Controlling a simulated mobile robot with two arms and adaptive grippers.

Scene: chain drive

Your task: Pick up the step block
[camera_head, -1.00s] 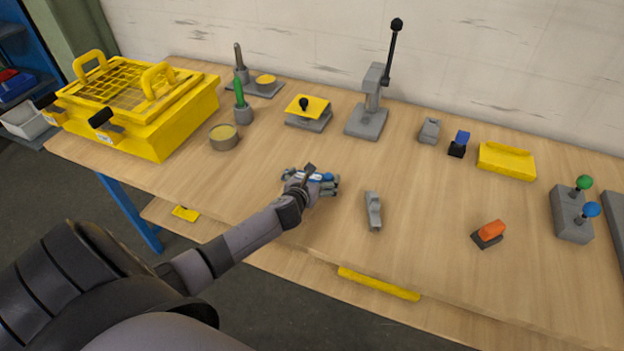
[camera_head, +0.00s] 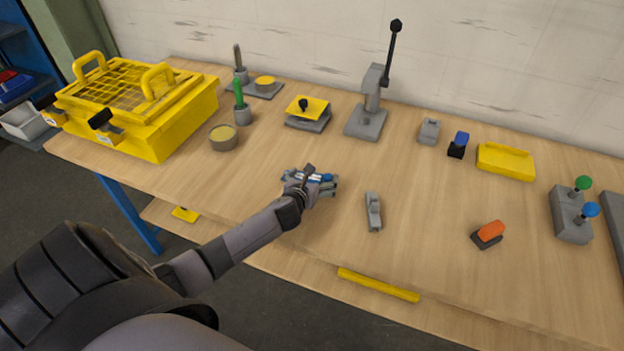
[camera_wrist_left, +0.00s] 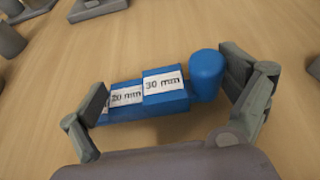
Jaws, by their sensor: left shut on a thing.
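The step block (camera_wrist_left: 150,98) is blue, with stepped faces and white labels, two of them reading "20 mm" and "30 mm". A rounded blue end stands at its right in the left wrist view. My left gripper (camera_wrist_left: 170,95) is shut on it, one finger at each end of the block. In the head view my left gripper (camera_head: 318,182) is low over the middle of the table, and only a little of the blue block shows between the fingers. I cannot tell whether the block touches the tabletop. My right gripper is not in view.
A grey metal part (camera_head: 373,212) lies just right of my left gripper. A round tin (camera_head: 223,140) and a yellow-topped block (camera_head: 306,112) stand behind it. A lever press (camera_head: 367,122) stands at the back. An orange-topped block (camera_head: 488,234) is at the right. Bare wood lies between.

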